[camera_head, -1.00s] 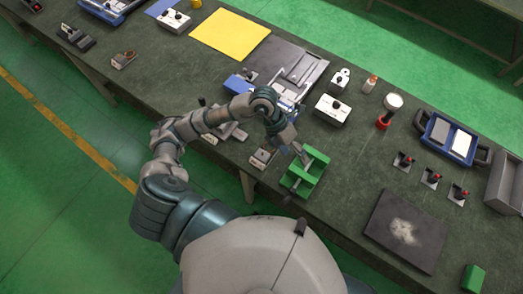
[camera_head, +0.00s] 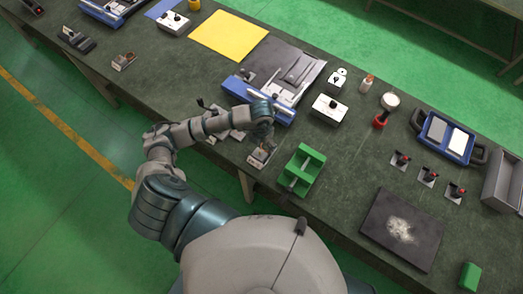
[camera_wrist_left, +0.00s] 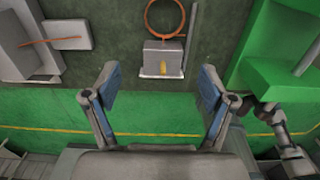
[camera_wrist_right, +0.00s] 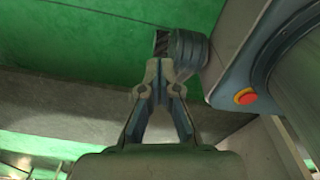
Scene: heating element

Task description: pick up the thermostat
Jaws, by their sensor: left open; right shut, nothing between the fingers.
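A small grey block (camera_wrist_left: 163,58) with an orange ring (camera_wrist_left: 165,16) at its top end lies on the bench in the left wrist view. It looks like the thermostat, though I cannot be certain. In the head view this block (camera_head: 260,158) is partly hidden by my left gripper (camera_head: 264,146). In the left wrist view my left gripper (camera_wrist_left: 160,88) is open, with its fingers spread to either side below the block and not touching it. My right gripper (camera_wrist_right: 160,66) shows only in the right wrist view, shut and empty.
A green tray (camera_head: 318,158) stands just right of the block. A grey fixture (camera_wrist_left: 22,45) lies to the left in the left wrist view. A blue-edged device (camera_head: 240,87) and a white control box (camera_head: 329,109) are farther back. The bench's front edge is close.

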